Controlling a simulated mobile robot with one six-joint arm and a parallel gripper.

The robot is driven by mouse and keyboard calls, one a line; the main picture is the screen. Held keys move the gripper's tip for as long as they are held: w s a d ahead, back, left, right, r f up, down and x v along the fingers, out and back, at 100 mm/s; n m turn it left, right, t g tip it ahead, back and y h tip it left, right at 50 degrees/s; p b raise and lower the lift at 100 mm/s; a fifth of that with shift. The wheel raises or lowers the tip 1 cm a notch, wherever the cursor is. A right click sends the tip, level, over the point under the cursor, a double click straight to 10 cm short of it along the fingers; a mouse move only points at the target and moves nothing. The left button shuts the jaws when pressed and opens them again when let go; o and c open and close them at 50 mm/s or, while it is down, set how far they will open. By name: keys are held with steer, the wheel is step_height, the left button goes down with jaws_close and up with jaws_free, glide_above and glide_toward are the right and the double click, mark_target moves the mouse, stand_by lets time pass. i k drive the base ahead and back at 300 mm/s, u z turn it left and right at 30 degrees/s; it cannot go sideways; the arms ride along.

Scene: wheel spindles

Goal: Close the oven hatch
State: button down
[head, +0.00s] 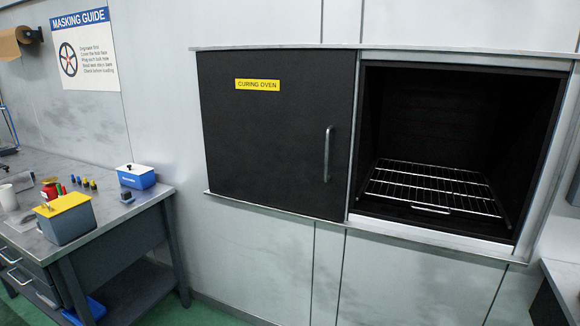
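The oven hatch (265,140) is a flat black panel with a yellow "CURING OVEN" label (257,85). It has an upright metal bar handle (327,154) near its right edge. The hatch sits to the left of the oven opening (440,230), between a top rail (390,49) and a bottom rail (270,207). The opening is uncovered and shows a dark cavity with a wire rack (432,187) inside. My gripper is not in view.
A workbench (135,200) stands at the left with a grey box with a yellow lid (66,219), a blue-and-white box (136,176) and small bottles. A dark-sided surface (562,285) is at the lower right edge. The wall below the hatch is clear.

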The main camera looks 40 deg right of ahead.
mark_target(277, 124)
steer(key=u, duration=0.35)
steer(key=i, duration=0.95)
steer(key=u, duration=0.1)
